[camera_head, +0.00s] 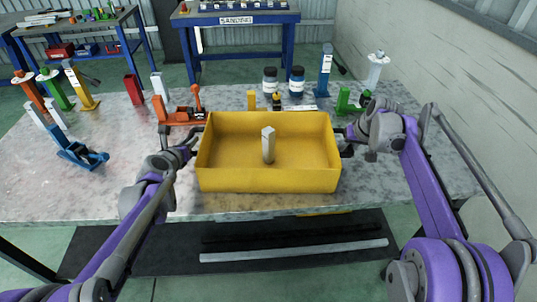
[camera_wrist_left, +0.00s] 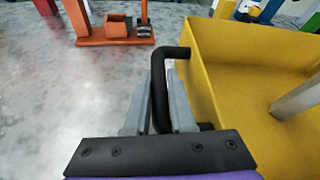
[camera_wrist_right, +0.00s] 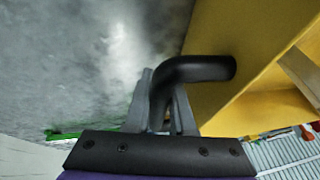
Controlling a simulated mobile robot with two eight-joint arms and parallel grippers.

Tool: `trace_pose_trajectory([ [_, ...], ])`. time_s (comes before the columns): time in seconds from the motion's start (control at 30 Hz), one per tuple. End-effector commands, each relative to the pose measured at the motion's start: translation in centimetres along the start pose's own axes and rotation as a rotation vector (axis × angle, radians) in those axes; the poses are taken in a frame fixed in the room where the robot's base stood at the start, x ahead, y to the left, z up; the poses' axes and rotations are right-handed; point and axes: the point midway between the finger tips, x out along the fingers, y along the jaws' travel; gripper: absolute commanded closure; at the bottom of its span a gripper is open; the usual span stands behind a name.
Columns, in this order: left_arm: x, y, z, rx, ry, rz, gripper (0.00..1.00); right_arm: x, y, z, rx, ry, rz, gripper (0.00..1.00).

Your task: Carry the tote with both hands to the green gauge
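The yellow tote (camera_head: 268,180) is at the middle of the table's front part, with a pale upright block (camera_head: 268,145) inside it. My left gripper (camera_head: 190,150) is at its left side; in the left wrist view the gripper (camera_wrist_left: 160,85) has its fingers closed around the tote's black handle (camera_wrist_left: 172,52). My right gripper (camera_head: 346,140) is at the right side; in the right wrist view the gripper (camera_wrist_right: 160,90) has its fingers around the other black handle (camera_wrist_right: 205,68). A green device (camera_head: 350,103) stands behind the tote's right corner. Whether the tote touches the table is unclear.
An orange device (camera_head: 180,112) stands close behind the tote's left corner. Two jars (camera_head: 270,82) and small yellow and dark pieces (camera_head: 252,100) are behind it. A blue device (camera_head: 82,152) and several coloured posts stand left. A wall (camera_head: 440,70) borders the right.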

Motion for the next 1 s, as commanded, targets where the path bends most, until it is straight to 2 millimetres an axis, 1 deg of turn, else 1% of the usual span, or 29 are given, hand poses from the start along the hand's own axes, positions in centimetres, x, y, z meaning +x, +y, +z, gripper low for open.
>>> trace_pose_trajectory([
  [0.03, -0.01, 0.00, 0.00, 0.000, 0.000, 0.000, 0.95, -0.02, 0.00, 0.00, 0.000, 0.000, 0.000, 1.00],
  [0.07, -0.01, 0.00, 0.00, 0.000, 0.000, 0.000, 1.00, -0.02, 0.00, -0.01, 0.000, 0.000, 0.000, 1.00],
  [1.0, -0.02, 0.00, 0.01, 0.000, 0.000, 0.000, 1.00, -0.05, 0.01, -0.02, 0.000, 0.000, 0.000, 1.00],
])
